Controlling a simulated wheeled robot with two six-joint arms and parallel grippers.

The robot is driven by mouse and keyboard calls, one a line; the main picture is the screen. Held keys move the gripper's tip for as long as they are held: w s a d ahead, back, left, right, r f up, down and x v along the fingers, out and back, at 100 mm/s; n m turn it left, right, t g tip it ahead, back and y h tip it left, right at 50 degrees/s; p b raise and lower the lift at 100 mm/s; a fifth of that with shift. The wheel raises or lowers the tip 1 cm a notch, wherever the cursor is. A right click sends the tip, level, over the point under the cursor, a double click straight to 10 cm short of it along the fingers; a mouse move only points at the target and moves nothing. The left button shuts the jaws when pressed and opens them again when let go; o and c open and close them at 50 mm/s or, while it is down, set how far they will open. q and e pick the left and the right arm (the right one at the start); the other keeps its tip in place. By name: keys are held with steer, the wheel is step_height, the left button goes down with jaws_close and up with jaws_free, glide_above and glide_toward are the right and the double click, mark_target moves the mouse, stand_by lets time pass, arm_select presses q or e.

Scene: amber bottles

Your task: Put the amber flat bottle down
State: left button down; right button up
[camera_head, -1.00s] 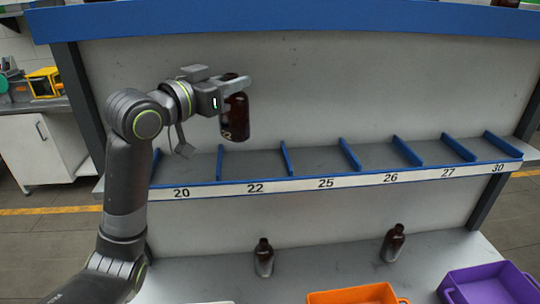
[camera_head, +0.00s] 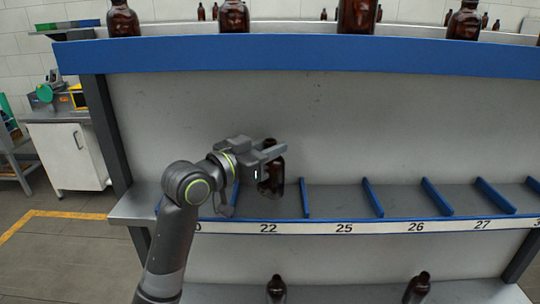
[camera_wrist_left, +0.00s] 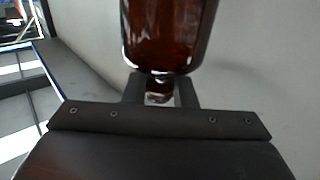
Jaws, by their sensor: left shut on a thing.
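The amber flat bottle (camera_head: 271,178) is dark brown and upright, held by my left gripper (camera_head: 272,152) around its upper part. It is at the slot labelled 22 on the shelf (camera_head: 335,200), between two blue dividers. Its base overlaps the slot floor in the head view; I cannot tell whether it touches. In the left wrist view the bottle (camera_wrist_left: 170,35) is large and close, with its narrow end between the dark fingers (camera_wrist_left: 160,90). My right gripper is not in view.
Blue dividers (camera_head: 373,198) separate the slots to the right, which look empty. Brown bottles (camera_head: 356,14) stand on the top shelf behind the blue beam (camera_head: 300,57). Two more bottles (camera_head: 277,289) (camera_head: 417,287) stand on the lower level.

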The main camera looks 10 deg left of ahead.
arm_select(q)
step_height(320, 180, down, 2)
steer(key=shift+f, duration=0.1)
steer(key=shift+s+f, duration=0.1)
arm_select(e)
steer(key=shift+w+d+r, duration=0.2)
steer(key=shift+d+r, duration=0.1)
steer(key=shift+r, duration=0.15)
arm_select(q)
steer(key=shift+f, duration=0.2)
steer(key=c, duration=1.2)
jaws_free()
steer(key=shift+r, duration=0.1)
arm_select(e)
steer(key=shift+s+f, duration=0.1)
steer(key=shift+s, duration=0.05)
